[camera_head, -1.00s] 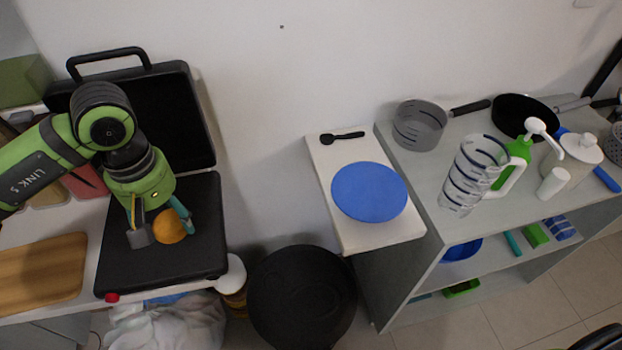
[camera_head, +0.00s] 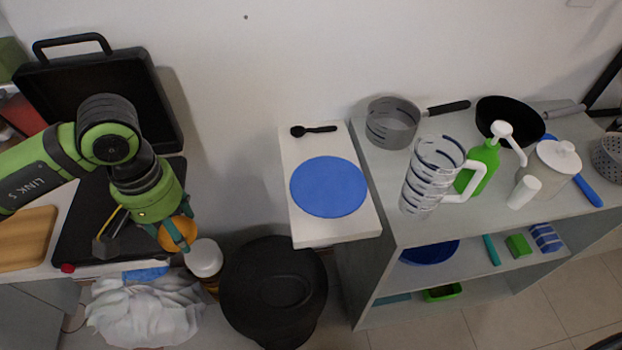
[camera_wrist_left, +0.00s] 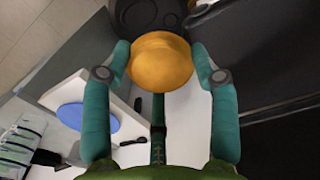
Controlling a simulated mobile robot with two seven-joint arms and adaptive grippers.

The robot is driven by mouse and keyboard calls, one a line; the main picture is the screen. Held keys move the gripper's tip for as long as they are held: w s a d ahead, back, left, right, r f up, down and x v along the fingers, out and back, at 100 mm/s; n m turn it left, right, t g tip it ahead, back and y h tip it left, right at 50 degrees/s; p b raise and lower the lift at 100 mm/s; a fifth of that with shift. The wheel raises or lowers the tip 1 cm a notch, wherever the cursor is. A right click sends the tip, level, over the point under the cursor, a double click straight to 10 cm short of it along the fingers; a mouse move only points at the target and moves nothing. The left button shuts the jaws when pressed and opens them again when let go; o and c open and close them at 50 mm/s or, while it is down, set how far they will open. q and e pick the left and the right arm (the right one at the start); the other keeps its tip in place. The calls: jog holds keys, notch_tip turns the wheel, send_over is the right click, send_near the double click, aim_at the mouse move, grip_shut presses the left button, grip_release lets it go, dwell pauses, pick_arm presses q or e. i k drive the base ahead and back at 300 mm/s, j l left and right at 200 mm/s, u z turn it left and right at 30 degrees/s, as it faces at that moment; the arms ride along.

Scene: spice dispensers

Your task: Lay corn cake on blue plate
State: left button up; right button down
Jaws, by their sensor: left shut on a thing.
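The corn cake (camera_head: 178,232) is a round orange-yellow disc. My left gripper (camera_head: 176,238) is shut on it and holds it over the front right edge of the open black grill. In the left wrist view the corn cake (camera_wrist_left: 160,62) sits between the two teal fingers of the left gripper (camera_wrist_left: 160,70). The blue plate (camera_head: 328,187) lies flat and empty on a white board, to the right of the gripper and apart from it. The blue plate (camera_wrist_left: 72,115) also shows at the left in the left wrist view. My right gripper is not in view.
The black grill (camera_head: 85,215) has its lid raised. A black bin (camera_head: 275,290) stands on the floor between grill and white board (camera_head: 310,235). A black spoon (camera_head: 313,130) lies behind the plate. A striped pitcher (camera_head: 425,185) and pans stand on the right shelf.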

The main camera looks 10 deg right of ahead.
aim_at(328, 185)
jog(key=l, duration=0.5)
jog(key=k+l+u, duration=0.1)
jog(key=l, duration=0.45)
jog(key=k+l, duration=0.1)
jog(key=l, duration=0.4)
jog(key=k+l+u, duration=0.1)
jog(key=l, duration=0.4)
jog(key=i+l, duration=0.3)
jog(key=i, duration=0.1)
